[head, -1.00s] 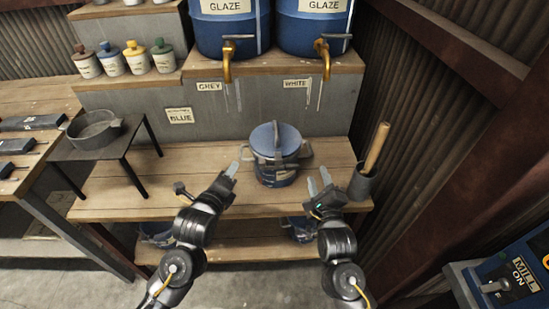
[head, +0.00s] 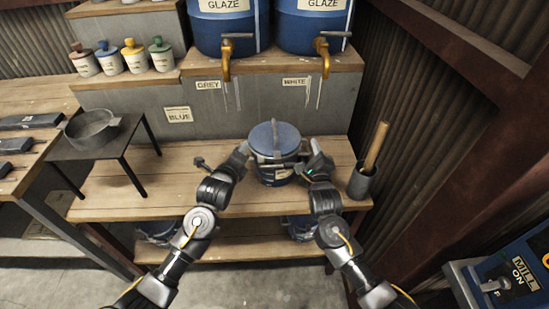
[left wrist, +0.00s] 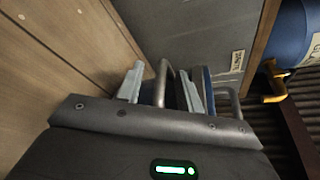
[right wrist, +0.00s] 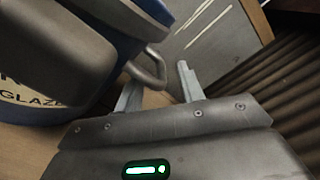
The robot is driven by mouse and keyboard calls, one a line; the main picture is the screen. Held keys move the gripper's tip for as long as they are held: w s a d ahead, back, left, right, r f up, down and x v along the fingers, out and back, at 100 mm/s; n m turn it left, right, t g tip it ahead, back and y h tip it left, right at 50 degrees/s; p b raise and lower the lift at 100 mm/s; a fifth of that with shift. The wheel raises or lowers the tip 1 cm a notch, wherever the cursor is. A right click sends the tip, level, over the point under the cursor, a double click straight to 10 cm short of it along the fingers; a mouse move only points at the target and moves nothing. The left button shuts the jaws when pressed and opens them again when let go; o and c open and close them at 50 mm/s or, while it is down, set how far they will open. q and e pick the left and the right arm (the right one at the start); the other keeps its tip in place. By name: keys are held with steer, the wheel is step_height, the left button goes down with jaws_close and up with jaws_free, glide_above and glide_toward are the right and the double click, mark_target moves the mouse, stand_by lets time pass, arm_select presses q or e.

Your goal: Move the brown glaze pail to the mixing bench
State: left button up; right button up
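A blue lidded pail (head: 275,138) with grey bands and side handles stands upright on the wooden bench below the grey and white taps. Its label is partly hidden; "GLAZE" shows on the pail (right wrist: 45,112) in the right wrist view. My left gripper (head: 244,152) is at the pail's left side, fingers apart, with a grey bar handle (left wrist: 163,78) between them. My right gripper (head: 316,152) is at the right side, fingers apart, with the other handle (right wrist: 152,72) between them. Neither gripper visibly clamps its handle. No mixing bench is identifiable by a label.
A dark pot holding a wooden-handled tool (head: 362,182) stands close right of my right gripper. A small black table (head: 105,150) with a grey bowl (head: 90,128) is at the left. Large blue glaze tanks (head: 312,32) stand on the shelf above. Blue pails sit on the lower shelf.

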arm_select(q)
jaws_close()
arm_select(e)
jaws_close()
arm_select(q)
steer(key=shift+f, duration=0.1)
arm_select(e)
steer(key=shift+r, duration=0.2)
stand_by(0.8)
arm_select(q)
steer(key=shift+w+r, duration=0.1)
steer(key=shift+r, duration=0.2)
arm_select(e)
steer(key=shift+w+r, duration=0.15)
steer(key=shift+r, duration=0.1)
